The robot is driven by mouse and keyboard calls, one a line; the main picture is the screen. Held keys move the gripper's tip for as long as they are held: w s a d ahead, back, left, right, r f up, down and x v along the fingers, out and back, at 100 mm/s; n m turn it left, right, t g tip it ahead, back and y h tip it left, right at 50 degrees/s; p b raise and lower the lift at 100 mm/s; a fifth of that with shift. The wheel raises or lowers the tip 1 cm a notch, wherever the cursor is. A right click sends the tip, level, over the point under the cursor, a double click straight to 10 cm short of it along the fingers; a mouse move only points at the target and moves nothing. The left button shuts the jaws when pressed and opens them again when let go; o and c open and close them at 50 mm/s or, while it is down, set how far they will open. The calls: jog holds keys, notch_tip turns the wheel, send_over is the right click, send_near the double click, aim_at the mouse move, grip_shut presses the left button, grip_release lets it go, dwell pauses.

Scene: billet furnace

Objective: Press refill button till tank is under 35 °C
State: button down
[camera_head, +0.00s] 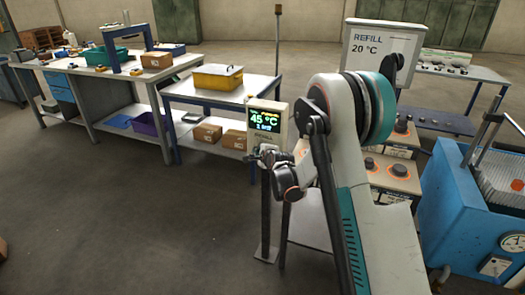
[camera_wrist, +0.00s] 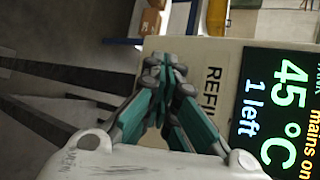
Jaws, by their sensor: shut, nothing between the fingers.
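The control post (camera_head: 268,122) stands upright in the middle of the head view. Its screen reads 45 °C in green; in the wrist view the screen (camera_wrist: 280,110) also reads "1 left" and "mains on". A REFILL label (camera_wrist: 212,85) lies beside the screen there, partly covered by my gripper. My gripper (camera_head: 264,155) is shut and empty, its fingertips at the post's face below the screen. The fingers (camera_wrist: 165,65) show closed in the wrist view, over the label side of the panel. The refill button is hidden; I cannot tell whether the fingertips touch it.
A white box marked REFILL 20 °C (camera_head: 381,50) stands at the back right. A blue machine (camera_head: 455,215) with a gauge is at the right. A bench with a yellow bin (camera_head: 217,77) stands behind the post. Open floor (camera_head: 120,220) lies to the left.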

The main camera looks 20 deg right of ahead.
jog(key=shift+w+d, duration=0.15)
jog(key=shift+w, duration=0.05)
dwell(0.3)
dwell(0.3)
jog(key=shift+s+a, duration=0.55)
jog(key=shift+s, duration=0.25)
jog(key=shift+a, duration=0.1)
jog(key=shift+s+a, duration=0.7)
jog(key=shift+s, duration=0.3)
jog(key=shift+s+a, duration=0.7)
jog(key=shift+s, duration=0.3)
